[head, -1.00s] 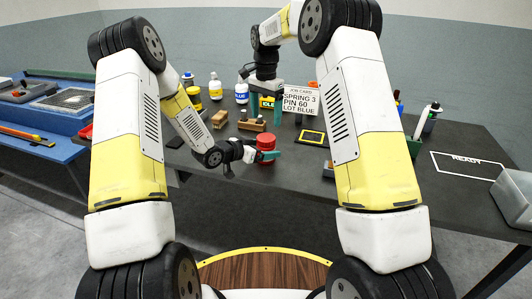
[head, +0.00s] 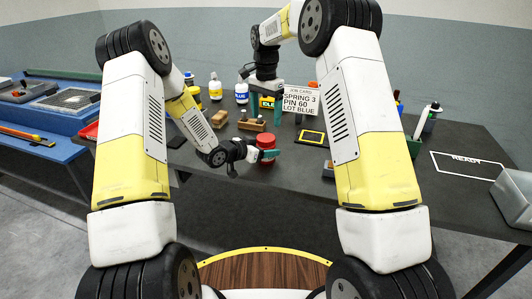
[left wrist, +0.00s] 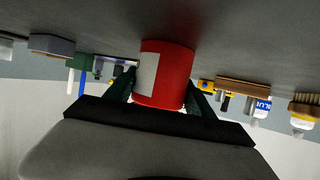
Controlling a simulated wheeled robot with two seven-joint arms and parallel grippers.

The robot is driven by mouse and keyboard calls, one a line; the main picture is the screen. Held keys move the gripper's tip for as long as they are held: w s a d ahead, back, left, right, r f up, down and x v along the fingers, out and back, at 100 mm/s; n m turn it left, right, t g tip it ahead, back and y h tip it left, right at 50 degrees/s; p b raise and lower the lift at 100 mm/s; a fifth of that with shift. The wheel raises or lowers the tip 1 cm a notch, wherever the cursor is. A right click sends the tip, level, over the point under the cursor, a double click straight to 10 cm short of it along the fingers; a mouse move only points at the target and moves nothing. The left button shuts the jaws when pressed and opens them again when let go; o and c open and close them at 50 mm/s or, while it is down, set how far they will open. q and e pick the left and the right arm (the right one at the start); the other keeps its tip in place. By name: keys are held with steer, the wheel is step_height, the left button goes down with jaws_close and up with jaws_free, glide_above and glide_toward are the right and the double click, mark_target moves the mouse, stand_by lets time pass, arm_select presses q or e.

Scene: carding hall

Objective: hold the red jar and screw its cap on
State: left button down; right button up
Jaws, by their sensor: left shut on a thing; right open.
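The red jar (head: 266,142) stands upright at the front edge of the dark table in the head view. My left gripper (head: 264,154) comes from the left and is shut on the jar. In the left wrist view, the red jar (left wrist: 176,75) with a white label patch sits between the teal fingers (left wrist: 160,92); that view is upside down, with the table at the top. The jar's top looks red and round, but I cannot tell a separate cap from it. My right gripper (head: 265,106) is open, fingers pointing down, farther back above the table.
A wooden block with small items (head: 252,125), a brush (head: 219,118), a yellow-framed device (head: 312,138) and several bottles are nearby. A grey bin (head: 515,195) is at the far right, beside the READY outline (head: 467,164).

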mark_target(266, 137)
steer(key=shift+c, duration=0.5)
steer(key=n, duration=0.7)
steer(key=shift+n, duration=0.4)
steer(key=n, duration=0.6)
steer(key=shift+n, duration=0.3)
steer(key=n, duration=0.6)
steer(key=shift+n, duration=0.3)
steer(key=n, duration=0.6)
steer(key=shift+f, duration=4)
steer(key=shift+c, duration=0.4)
